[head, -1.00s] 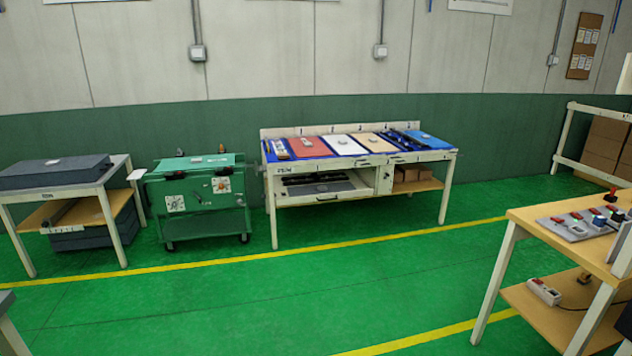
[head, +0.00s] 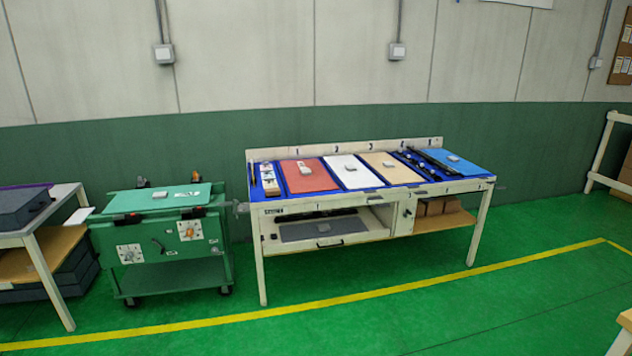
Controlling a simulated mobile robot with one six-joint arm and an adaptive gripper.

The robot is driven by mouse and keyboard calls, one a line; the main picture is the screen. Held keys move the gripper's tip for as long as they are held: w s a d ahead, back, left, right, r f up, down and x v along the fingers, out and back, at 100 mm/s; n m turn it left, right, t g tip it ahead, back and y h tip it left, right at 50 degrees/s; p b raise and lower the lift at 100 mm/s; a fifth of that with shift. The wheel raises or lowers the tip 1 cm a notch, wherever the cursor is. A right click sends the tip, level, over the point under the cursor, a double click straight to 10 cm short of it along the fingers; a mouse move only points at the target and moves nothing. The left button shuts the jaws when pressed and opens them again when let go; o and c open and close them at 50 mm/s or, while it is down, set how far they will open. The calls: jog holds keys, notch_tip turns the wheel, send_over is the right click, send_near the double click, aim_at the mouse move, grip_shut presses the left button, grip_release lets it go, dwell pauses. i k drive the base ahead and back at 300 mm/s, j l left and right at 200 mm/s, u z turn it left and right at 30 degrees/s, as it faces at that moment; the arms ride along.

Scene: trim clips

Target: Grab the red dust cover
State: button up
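A flat red panel (head: 308,177), which looks like the red dust cover, lies on the blue top of the white workbench (head: 370,202). It is the leftmost of the large coloured panels, under the number 1. A small pale block (head: 304,168) sits on it near its far left part. A white panel (head: 353,171) lies just right of it, then a tan panel (head: 390,167) and a blue one (head: 456,165). A narrow strip with small parts (head: 270,180) lies to its left. My gripper is not in view.
A green wheeled cart (head: 160,240) stands left of the bench. A table with dark grey blocks (head: 50,235) is at the far left. The green floor before the bench is clear, crossed by a yellow line (head: 350,295). A wooden table corner (head: 622,330) shows at the lower right.

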aim_at(302, 176)
jog(key=i, duration=2.1)
jog(key=i+l, duration=0.1)
jog(key=i, duration=2)
jog(key=i+u, duration=0.45)
jog(key=i, duration=0.2)
